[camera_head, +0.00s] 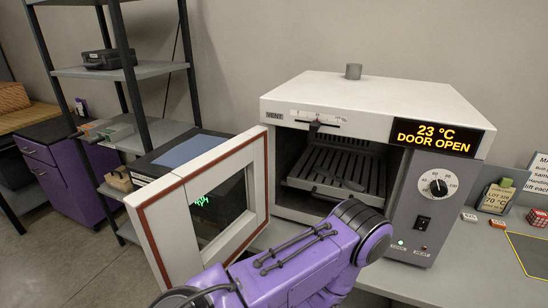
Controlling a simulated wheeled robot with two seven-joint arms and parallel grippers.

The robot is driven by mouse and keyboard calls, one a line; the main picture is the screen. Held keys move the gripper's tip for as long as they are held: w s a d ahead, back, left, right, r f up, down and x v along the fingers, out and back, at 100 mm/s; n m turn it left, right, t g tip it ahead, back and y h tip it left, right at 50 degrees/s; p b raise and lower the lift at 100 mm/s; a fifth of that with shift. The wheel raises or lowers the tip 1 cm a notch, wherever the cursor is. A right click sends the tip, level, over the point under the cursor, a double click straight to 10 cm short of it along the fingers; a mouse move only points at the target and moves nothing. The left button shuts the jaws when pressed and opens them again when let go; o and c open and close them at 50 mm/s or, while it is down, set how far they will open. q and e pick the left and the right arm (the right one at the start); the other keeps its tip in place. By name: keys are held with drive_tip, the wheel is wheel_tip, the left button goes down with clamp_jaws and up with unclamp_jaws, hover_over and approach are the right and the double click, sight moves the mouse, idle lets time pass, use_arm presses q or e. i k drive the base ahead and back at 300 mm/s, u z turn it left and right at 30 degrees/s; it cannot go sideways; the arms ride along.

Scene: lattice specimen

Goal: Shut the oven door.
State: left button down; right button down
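The oven (350,100) is a white box with a grey control panel on the bench. Its door (165,215) stands wide open at the oven's left, swung out toward me. The door has a white frame, a reddish-brown seal line and a dark window. The display (435,138) reads "23 °C DOOR OPEN". A slotted dark rack (340,165) shows inside the open chamber. One purple arm of mine crosses in front of the door's lower right edge and the oven's lower front. Whether it touches the door cannot be told. Neither gripper shows.
A shelf rack (120,72) with dark posts stands behind the door at left. A purple cabinet (65,180) is farther left. The bench (460,275) right of the oven holds a small tag stand (496,196), a red cube (537,217) and a yellow-outlined dark area.

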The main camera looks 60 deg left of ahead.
sight(160, 216)
drive_tip(key=z, duration=1.3)
drive_tip(key=k, duration=2.5)
drive_tip(key=u, duration=1.5)
drive_tip(key=i, duration=1)
drive_tip(key=u, duration=0.05)
